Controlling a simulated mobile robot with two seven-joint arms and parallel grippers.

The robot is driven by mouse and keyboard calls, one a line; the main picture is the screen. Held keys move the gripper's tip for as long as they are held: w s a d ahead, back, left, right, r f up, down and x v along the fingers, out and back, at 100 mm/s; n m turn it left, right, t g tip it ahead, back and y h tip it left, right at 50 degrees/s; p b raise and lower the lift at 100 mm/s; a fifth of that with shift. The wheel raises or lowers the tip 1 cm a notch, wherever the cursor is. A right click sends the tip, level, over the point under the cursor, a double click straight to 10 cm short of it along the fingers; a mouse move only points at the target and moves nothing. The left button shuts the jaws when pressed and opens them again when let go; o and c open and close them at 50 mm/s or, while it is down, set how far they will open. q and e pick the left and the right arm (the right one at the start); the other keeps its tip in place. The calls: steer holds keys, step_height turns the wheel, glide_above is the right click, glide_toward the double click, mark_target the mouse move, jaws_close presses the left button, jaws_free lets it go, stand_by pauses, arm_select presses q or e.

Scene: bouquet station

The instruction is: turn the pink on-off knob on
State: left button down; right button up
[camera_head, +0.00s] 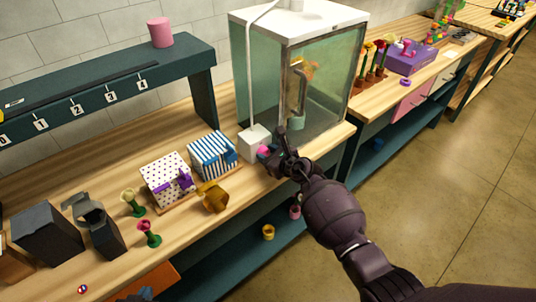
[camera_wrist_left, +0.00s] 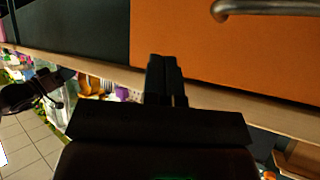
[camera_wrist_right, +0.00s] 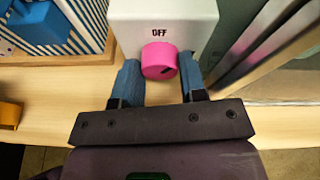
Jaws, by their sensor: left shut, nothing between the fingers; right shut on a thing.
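The pink knob (camera_wrist_right: 159,61) sits on the front of a white box (camera_wrist_right: 165,20). The word OFF shows above it, and a dark mark is at its lower right. My right gripper (camera_wrist_right: 160,80) is shut on the knob, with one blue fingertip on each side. In the head view the pink knob (camera_head: 263,149) is partly hidden by the right gripper, beside the white box (camera_head: 253,141). My left gripper (camera_wrist_left: 164,65) is shut and empty, low in front of an orange panel (camera_wrist_left: 225,45) with a metal handle.
A glass cabinet (camera_head: 260,75) stands right behind the white box. A blue striped box (camera_head: 213,155), a dotted box (camera_head: 166,177) and a brown cup-like object (camera_head: 213,197) stand to the left on the wooden counter (camera_head: 185,235). A dark shelf (camera_head: 110,75) is behind.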

steer(key=o, duration=0.9)
